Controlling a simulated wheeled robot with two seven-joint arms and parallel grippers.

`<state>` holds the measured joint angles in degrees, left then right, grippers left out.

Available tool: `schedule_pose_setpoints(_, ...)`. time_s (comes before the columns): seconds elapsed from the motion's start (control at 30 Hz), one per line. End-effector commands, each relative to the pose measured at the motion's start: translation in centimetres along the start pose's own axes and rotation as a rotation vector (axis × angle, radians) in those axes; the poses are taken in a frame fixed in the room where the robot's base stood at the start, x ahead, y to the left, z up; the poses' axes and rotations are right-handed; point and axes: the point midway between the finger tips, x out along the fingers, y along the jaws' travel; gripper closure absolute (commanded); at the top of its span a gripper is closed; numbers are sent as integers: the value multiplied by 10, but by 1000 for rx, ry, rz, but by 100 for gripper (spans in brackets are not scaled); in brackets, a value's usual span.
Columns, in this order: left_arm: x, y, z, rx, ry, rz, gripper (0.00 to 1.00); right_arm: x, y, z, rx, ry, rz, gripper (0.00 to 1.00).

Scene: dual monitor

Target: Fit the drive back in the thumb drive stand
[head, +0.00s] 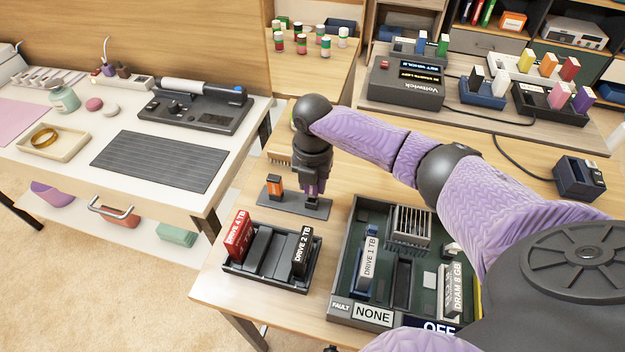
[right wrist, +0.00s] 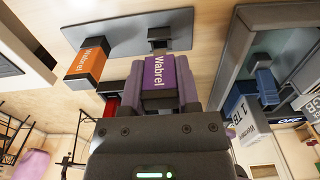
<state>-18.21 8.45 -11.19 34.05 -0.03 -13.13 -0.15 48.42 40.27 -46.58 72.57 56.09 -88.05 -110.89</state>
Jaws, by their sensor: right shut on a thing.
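The thumb drive stand is a flat grey plate (head: 290,206) with dark sockets, lying on the wooden table; the plate (right wrist: 120,30) also shows in the right wrist view. An orange Wabrel drive (head: 274,185) stands upright at its left part and shows in the right wrist view (right wrist: 88,58). My right gripper (head: 312,190) points down over the right part of the stand, shut on a purple Wabrel drive (right wrist: 160,78). A dark socket (right wrist: 178,38) shows close to the purple drive. I cannot tell whether the drive touches it. My left gripper is out of view.
A drive dock (head: 272,284) with red and black drives stands in front of the stand. An open computer case (head: 340,307) lies to its right. A brush (head: 279,157) lies behind the stand. A white workbench (head: 75,180) is at the left.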

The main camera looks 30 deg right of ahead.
Motion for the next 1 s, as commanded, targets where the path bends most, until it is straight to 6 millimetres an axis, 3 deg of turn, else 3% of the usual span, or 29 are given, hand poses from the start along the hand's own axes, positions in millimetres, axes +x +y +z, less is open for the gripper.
schedule_pose_setpoints(0.33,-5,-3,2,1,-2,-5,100,-1,0,0,0,0,0,100)
schedule_pose_setpoints(1.0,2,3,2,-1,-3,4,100,11,0,0,0,1,-1,100)
